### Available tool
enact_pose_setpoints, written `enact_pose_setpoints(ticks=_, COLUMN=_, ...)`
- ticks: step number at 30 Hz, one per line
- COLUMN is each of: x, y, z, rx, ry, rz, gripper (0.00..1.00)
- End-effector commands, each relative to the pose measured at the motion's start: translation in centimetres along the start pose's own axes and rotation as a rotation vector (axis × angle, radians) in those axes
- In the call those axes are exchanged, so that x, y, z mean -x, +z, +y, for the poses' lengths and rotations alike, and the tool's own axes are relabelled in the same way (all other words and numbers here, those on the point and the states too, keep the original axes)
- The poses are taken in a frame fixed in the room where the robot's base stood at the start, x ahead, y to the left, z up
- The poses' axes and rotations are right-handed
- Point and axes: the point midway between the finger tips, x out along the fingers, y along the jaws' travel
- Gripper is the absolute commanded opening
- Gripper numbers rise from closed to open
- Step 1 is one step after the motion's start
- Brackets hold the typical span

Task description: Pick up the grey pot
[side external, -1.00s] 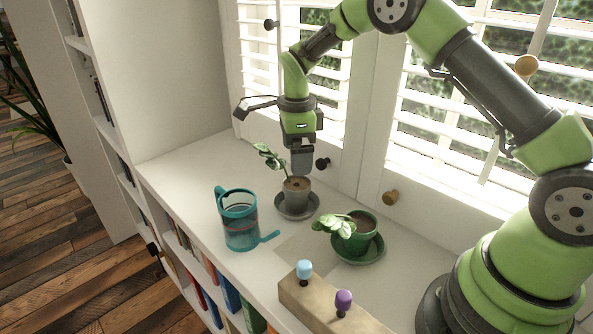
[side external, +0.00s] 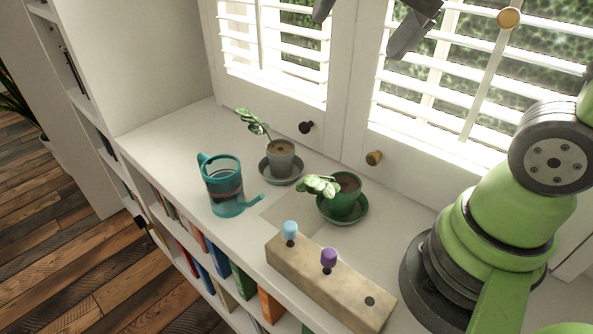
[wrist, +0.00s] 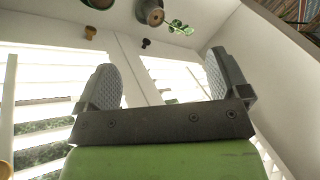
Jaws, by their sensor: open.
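The grey pot (side external: 281,162) holds dark soil and a leafy sprig leaning left. It stands upright on a grey saucer (side external: 264,174) on the white sill. In the wrist view the grey pot (wrist: 150,12) is at the top edge, partly cut off, beyond the fingertips and apart from them. My gripper (wrist: 164,75) shows in the wrist view with its two grey fingers wide apart and nothing between them. In the side view only dark grey parts show at the top edge, well above the sill.
A green pot (side external: 346,202) with a plant sits on a green saucer (side external: 364,211), right of the grey pot. A teal watering can (side external: 224,190) stands left. A wooden block (side external: 325,281) with blue and purple pegs lies in front. Window shutters and knobs (side external: 373,158) are behind.

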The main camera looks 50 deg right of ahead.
Motion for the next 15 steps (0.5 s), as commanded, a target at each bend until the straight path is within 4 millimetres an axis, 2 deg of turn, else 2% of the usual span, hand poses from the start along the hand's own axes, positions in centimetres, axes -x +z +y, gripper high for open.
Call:
enact_pose_setpoints(ticks=3, x=1.5, y=2.6, z=2.0, rx=0.209, ry=-0.07, rz=0.045, gripper=0.94)
enact_pose_setpoints(ticks=6, x=1.9, y=4.1, z=3.3, rx=0.344, ry=-0.104, rz=0.077, gripper=0.94)
enact_pose_setpoints(ticks=8, x=1.9, y=4.7, z=3.8, rx=0.4, ry=-0.118, rz=0.091, gripper=0.94)
enact_pose_setpoints(ticks=10, x=2.0, y=5.1, z=4.2, rx=0.444, ry=-0.127, rz=0.103, gripper=0.87)
enact_pose_setpoints(ticks=15, x=1.9, y=5.4, z=4.5, rx=0.477, ry=-0.132, rz=0.11, gripper=0.87)
